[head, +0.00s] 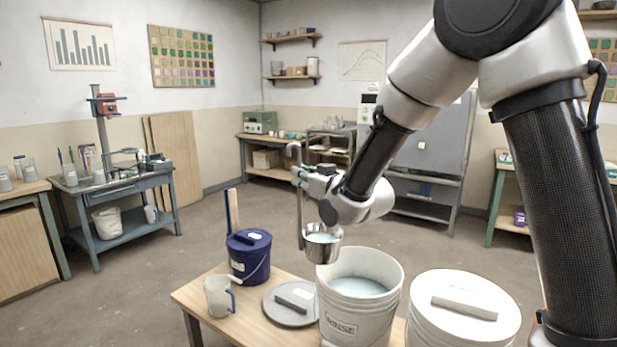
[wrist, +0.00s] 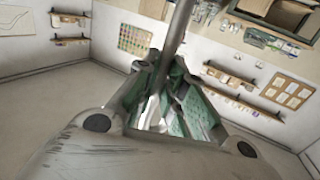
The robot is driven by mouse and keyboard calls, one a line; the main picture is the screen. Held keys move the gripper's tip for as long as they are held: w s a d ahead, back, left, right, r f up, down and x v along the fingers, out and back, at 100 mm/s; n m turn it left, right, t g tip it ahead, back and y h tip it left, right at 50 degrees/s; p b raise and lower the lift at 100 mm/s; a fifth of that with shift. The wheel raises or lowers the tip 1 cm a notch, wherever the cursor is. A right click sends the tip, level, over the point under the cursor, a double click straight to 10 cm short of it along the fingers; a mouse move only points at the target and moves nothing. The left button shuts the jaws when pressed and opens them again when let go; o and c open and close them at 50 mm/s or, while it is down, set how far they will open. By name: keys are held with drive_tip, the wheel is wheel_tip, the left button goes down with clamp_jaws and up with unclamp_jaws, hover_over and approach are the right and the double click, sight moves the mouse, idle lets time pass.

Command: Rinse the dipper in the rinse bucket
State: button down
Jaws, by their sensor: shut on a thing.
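The dipper (head: 322,244) is a metal cup on a long upright handle with a hooked top. Its cup has pale liquid in it and hangs above the left rim of the rinse bucket. The rinse bucket (head: 345,313) is white, marked "RINSE", open, and holds pale blue liquid (head: 357,287). My gripper (head: 302,177) is shut on the dipper's handle. In the wrist view the handle (wrist: 180,30) runs up from between the fingers of my gripper (wrist: 168,88). The cup is out of sight there.
On the wooden table (head: 205,293) stand a dark blue lidded bucket (head: 249,262), a clear jug (head: 217,298) with a blue handle, and a round grey lid (head: 284,314) with a dark bar on it. A white lidded bucket (head: 440,330) stands right of the rinse bucket.

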drive_tip(key=w+d+f+m, duration=0.1)
drive_tip(key=d+m, duration=0.1)
drive_tip(key=d, duration=0.2)
drive_tip(key=w+d+f+m+t, duration=0.1)
drive_tip(key=w+d+m, duration=0.1)
drive_tip(key=d, duration=0.3)
drive_tip(key=shift+f+m+h, duration=0.3)
drive_tip(key=shift+f+m, duration=0.1)
drive_tip(key=shift+m, duration=0.2)
idle(0.6)
drive_tip(key=shift+w, duration=0.1)
